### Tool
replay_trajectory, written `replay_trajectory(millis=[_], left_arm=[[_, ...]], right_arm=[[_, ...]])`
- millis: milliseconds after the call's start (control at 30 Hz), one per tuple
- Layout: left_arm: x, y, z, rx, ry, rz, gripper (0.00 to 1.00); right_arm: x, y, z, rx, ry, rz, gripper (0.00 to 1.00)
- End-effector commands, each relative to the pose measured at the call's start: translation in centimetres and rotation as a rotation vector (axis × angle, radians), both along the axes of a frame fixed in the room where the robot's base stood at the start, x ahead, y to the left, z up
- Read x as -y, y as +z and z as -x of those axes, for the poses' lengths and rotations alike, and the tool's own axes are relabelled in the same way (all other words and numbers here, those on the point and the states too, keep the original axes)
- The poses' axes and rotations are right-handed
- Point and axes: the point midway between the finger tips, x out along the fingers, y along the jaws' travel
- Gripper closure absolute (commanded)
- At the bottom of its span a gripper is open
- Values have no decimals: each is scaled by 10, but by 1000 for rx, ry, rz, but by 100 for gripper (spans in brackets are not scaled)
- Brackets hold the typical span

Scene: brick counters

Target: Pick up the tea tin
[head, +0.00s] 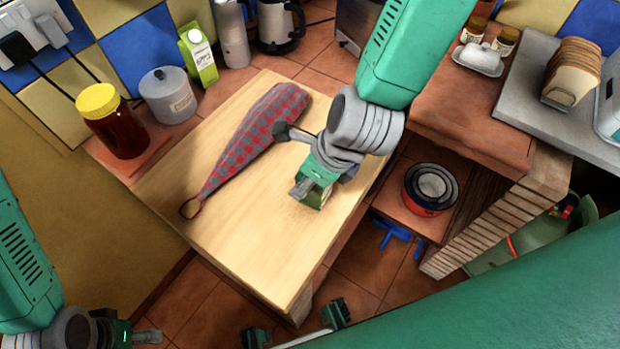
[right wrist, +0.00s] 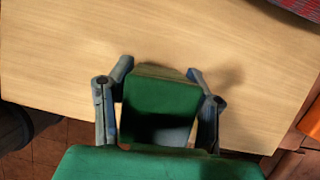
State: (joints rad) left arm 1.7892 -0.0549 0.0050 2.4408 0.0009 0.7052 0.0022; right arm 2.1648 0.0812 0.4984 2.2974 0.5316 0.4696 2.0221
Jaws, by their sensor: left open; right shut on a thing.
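The tea tin (right wrist: 160,95) is a small green box between the two fingers of my right gripper (right wrist: 160,78) in the right wrist view. In the head view the right gripper (head: 308,188) is over the front right part of the wooden board, with the tin (head: 321,198) partly hidden by its fingers. The right gripper is shut on the tin. I cannot tell whether the tin touches the board. My left gripper (head: 127,333) is open and empty at the bottom left of the head view, away from the board.
A checked cloth bag (head: 254,131) lies on the wooden board (head: 258,252). A jar with a yellow lid (head: 112,120), a grey canister (head: 168,96), a green carton (head: 198,55) and a kettle (head: 279,25) stand behind. Bowls (head: 431,188) sit on a lower shelf at right.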

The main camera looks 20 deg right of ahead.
Motion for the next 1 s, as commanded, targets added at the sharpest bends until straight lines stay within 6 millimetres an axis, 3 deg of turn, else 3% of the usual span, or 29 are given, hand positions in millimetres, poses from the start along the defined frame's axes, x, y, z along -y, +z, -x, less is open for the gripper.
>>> replay_trajectory(millis=[267,700,1000], left_arm=[[0,2,0,0,0,0,43],[0,17,0,0,1,0,43],[0,18,0,0,0,0,43]], right_arm=[[-1,12,1,-1,0,7,86],[1,89,0,2,0,4,86],[0,100,1,-2,1,4,86]])
